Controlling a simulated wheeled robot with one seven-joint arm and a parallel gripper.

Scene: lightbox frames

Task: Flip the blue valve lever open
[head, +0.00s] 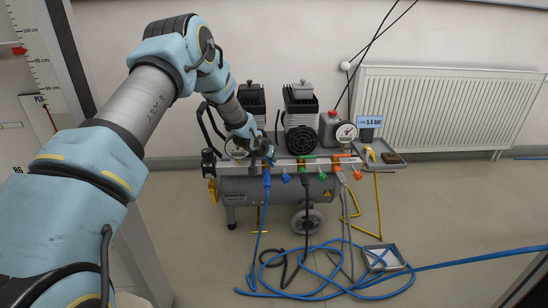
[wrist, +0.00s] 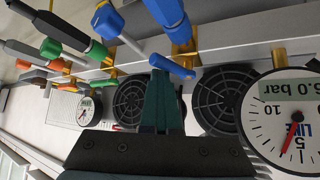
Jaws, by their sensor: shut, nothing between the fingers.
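The blue valve lever (wrist: 172,67) shows in the wrist view, just past my fingertips. It lies crosswise to its blue hose coupling (wrist: 165,10), near a brass fitting. In the head view a small blue handle (head: 285,178) shows beside the blue hose end on the manifold. My gripper (wrist: 159,76) is shut and empty, its dark green fingers together close to the lever. I cannot tell whether they touch it. In the head view my gripper (head: 268,154) is at the left part of the manifold, above the blue hose end, partly hidden by my wrist.
Hoses coil on the floor around a small tray (head: 384,258). A radiator (head: 445,108) is behind.

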